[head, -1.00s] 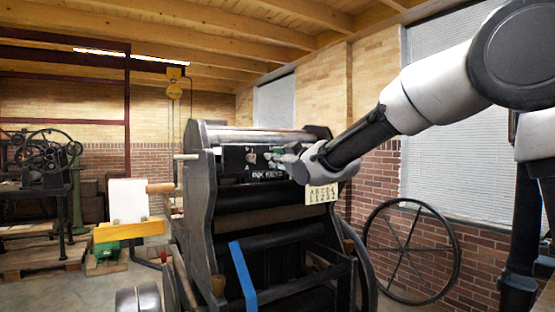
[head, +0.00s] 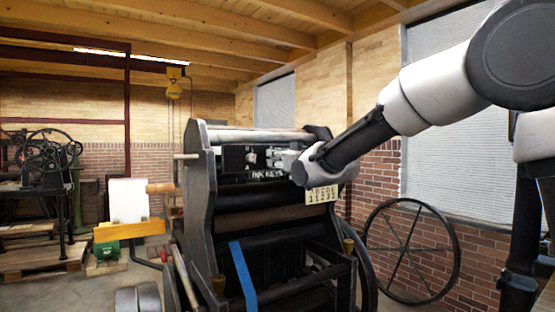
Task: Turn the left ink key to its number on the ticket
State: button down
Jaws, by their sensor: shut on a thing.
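The black ink key panel (head: 233,160) is on the upper front of the press, with white "INK KEYS" lettering below. One pale key (head: 251,158) shows on it, just left of my fingertips. My gripper (head: 272,159) reaches in from the right, its fingers closed at the panel. It is shut on what seems to be an ink key, mostly hidden by the fingers; I cannot tell its setting. The cream ticket (head: 322,194) hangs below my wrist on the press's right side. It has rows of dark characters, too small to read surely.
The press's dark side frame (head: 199,200) stands left of the panel. A blue strip (head: 243,275) hangs down its front. A large spoked wheel (head: 366,250) stands to the right by the brick wall.

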jog(key=shift+f, duration=0.1)
jog(key=c, duration=1.3)
grip_release()
jog(key=shift+s, duration=0.1)
jog(key=v, duration=1.2)
